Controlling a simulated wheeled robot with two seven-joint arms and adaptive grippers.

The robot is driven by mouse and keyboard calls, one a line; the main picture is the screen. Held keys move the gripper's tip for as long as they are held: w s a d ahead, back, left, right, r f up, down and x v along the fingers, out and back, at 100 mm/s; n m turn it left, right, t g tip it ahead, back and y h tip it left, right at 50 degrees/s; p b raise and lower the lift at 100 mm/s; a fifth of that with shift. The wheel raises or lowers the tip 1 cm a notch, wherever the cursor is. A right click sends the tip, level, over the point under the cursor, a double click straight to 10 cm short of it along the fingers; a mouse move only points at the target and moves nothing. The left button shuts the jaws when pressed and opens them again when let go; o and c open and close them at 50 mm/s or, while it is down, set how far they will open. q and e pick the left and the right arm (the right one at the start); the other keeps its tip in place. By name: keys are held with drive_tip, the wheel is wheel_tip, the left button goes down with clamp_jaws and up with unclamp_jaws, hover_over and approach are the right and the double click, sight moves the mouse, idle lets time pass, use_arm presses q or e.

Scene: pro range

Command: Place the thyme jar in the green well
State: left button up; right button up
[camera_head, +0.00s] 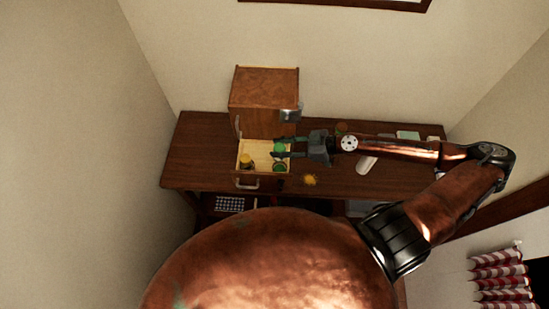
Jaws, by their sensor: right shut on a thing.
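My right gripper (279,147) reaches in from the right over an open drawer (262,172) of the wooden cabinet. It is shut on a small green-topped jar (281,147), seemingly the thyme jar; its label is too small to read. The held jar is above the right back part of the drawer; whether it touches the drawer floor I cannot tell. A green round spot (279,167), which may be the green well or another lid, shows in the drawer's front right. A yellow-topped jar (246,160) stands in the drawer's left part. My left gripper is out of view.
The wooden cabinet (263,88) stands behind the drawer on a brown desk (200,150). A yellow object (310,180) lies right of the drawer. A white cylinder (366,164) stands farther right, below my right forearm. The desk's left end is clear.

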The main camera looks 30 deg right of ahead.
drive_tip(key=shift+w+a+f, duration=0.1)
drive_tip(key=shift+w+f, duration=0.05)
drive_tip(key=shift+f, duration=0.45)
drive_tip(key=shift+w+a+f, duration=0.1)
drive_tip(key=shift+f, duration=0.5)
drive_tip(key=f, duration=0.4)
drive_tip(key=shift+s+d+f+p, duration=0.15)
drive_tip(key=shift+s+d+p, duration=0.15)
drive_tip(key=shift+p, duration=0.1)
drive_tip(key=shift+a+f, duration=0.1)
drive_tip(key=shift+f, duration=1.65)
drive_tip(key=o, duration=0.8)
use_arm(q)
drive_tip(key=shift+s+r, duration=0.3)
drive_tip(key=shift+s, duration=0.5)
use_arm(e)
drive_tip(key=shift+o, duration=0.5)
